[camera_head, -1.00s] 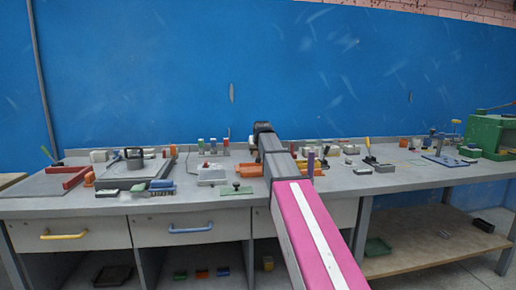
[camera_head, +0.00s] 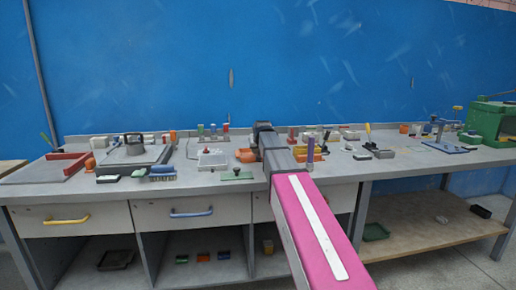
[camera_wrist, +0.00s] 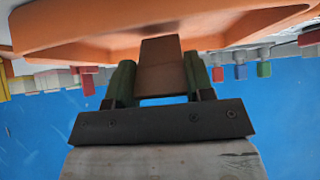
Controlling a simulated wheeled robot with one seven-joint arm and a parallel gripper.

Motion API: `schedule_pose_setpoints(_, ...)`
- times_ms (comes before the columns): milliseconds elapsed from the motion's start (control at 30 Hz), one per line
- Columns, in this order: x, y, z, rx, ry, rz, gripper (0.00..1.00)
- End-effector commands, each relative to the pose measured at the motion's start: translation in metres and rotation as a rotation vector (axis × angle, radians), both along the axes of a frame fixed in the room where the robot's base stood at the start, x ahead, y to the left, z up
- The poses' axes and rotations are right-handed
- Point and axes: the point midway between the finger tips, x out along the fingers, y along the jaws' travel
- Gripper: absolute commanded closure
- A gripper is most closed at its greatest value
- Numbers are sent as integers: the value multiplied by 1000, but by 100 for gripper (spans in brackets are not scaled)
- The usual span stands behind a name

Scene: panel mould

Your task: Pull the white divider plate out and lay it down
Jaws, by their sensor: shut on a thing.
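My gripper (camera_wrist: 158,85) has its two green fingers shut on a flat brown-orange block in the wrist view (camera_wrist: 161,62). The block stands against the rim of a large orange tray (camera_wrist: 75,28); I cannot tell whether it is part of the tray. In the head view my gripper (camera_head: 263,127) is a small dark shape over the bench, mostly hidden by my own arm. Orange pieces show on either side of the arm, one on the left (camera_head: 246,155). I cannot make out the white divider plate for certain in either view.
The grey bench (camera_head: 95,203) is crowded with small parts. A light box with a red knob (camera_head: 213,160) and a green plate (camera_head: 237,175) lie left of my arm. A blue wall (camera_head: 150,60) closes the back.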

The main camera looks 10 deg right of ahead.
Motion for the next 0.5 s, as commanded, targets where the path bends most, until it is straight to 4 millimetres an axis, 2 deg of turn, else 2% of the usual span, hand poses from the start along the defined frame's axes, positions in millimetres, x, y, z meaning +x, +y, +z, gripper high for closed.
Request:
schedule_pose_setpoints(267, 0, 0, 0, 0, 0, 0, 85)
schedule_pose_setpoints(300, 0, 0, 0, 0, 0, 0, 42)
schedule_pose_setpoints(367, 0, 0, 0, 0, 0, 0, 22)
schedule_pose_setpoints(500, 0, 0, 0, 0, 0, 0, 22)
